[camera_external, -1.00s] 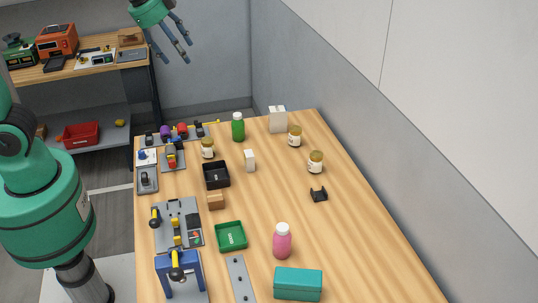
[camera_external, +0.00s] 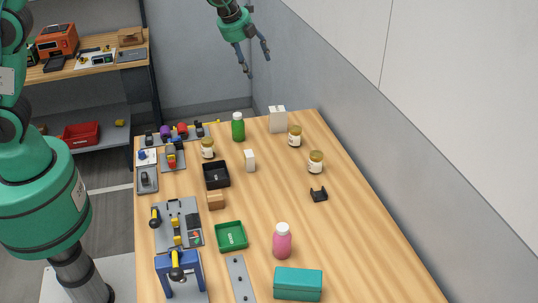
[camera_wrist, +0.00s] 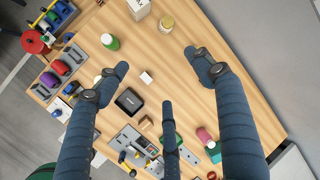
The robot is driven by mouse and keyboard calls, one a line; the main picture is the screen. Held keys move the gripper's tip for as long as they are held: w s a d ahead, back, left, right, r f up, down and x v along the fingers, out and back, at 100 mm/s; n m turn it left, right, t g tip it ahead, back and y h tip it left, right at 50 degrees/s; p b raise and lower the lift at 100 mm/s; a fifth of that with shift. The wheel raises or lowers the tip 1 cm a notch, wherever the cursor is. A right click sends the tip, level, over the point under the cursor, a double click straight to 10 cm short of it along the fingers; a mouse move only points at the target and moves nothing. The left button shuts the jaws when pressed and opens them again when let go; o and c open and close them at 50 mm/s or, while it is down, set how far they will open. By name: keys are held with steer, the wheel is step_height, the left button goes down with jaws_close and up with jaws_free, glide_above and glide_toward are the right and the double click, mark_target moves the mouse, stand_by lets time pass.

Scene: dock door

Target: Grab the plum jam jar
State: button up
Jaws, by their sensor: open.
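Three small jars with gold lids and pale labels stand on the wooden table: one at the left (camera_external: 207,148), one at the back right (camera_external: 295,136) and one nearer on the right (camera_external: 315,162). The labels are too small to read, so I cannot tell which is plum jam. My gripper (camera_external: 256,66) is open and empty, high above the far end of the table, apart from all jars. In the wrist view its fingers (camera_wrist: 156,72) are spread wide, and one gold-lidded jar (camera_wrist: 166,24) shows beyond them; the fingers cover parts of the table.
A green bottle (camera_external: 238,127) and a white carton (camera_external: 278,120) stand at the back. A black bin (camera_external: 216,175), green tray (camera_external: 231,236), pink bottle (camera_external: 282,242) and teal box (camera_external: 298,284) are nearer. A grey wall (camera_external: 420,140) runs along the right. The table's right-middle is mostly clear.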

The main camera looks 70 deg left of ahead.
steer(key=w+a+f+m+p, duration=0.3)
steer(key=w+f+m, duration=0.3)
steer(key=w+f, duration=0.55)
steer(key=m+p, duration=0.2)
steer(key=m, duration=0.2)
glide_toward(295, 129)
steer(key=r, duration=0.1)
steer(key=d+r, duration=0.1)
steer(key=shift+r+g, duration=0.3)
steer(key=shift+f, duration=0.15)
steer(key=shift+a+p+x, duration=0.2)
steer(key=shift+p+x, duration=0.15)
steer(key=shift+x, duration=3.8)
steer(key=shift+f, duration=0.1)
steer(key=shift+a+p+x, duration=0.2)
steer(key=shift+p+x, duration=0.3)
steer(key=shift+x, duration=2)
